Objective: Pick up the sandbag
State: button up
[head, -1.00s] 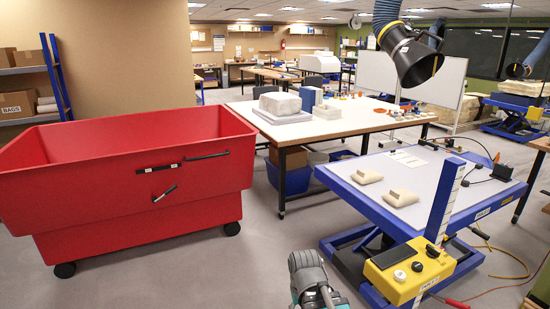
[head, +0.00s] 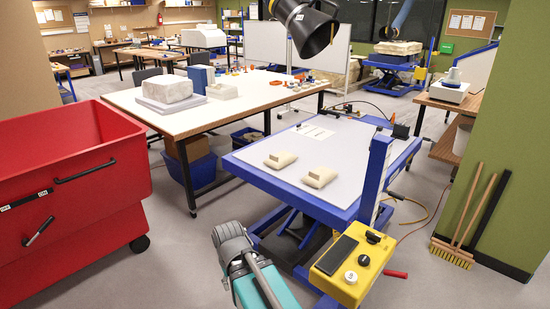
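Two beige sandbags lie on the pale top of a blue-framed lift table (head: 372,140) in the head view. The farther sandbag (head: 280,159) is on the left and the nearer sandbag (head: 320,177) is to its right, with a gap between them. Each has a raised tab or block on top. Part of my grey and teal arm shows at the bottom centre, in front of the lift table and apart from the sandbags. My gripper's fingers are not visible.
A yellow control box (head: 348,271) and blue post (head: 376,180) stand at the lift table's near right corner. A red wheeled bin (head: 70,190) is at left. A white table (head: 150,112) stands behind. Brooms (head: 470,225) lean on the green wall. A black extraction hood (head: 305,28) hangs above.

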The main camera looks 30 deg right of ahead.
aim_at(317, 178)
jog(key=z, duration=0.1)
jog(key=i, duration=1.5)
jog(key=z, duration=0.15)
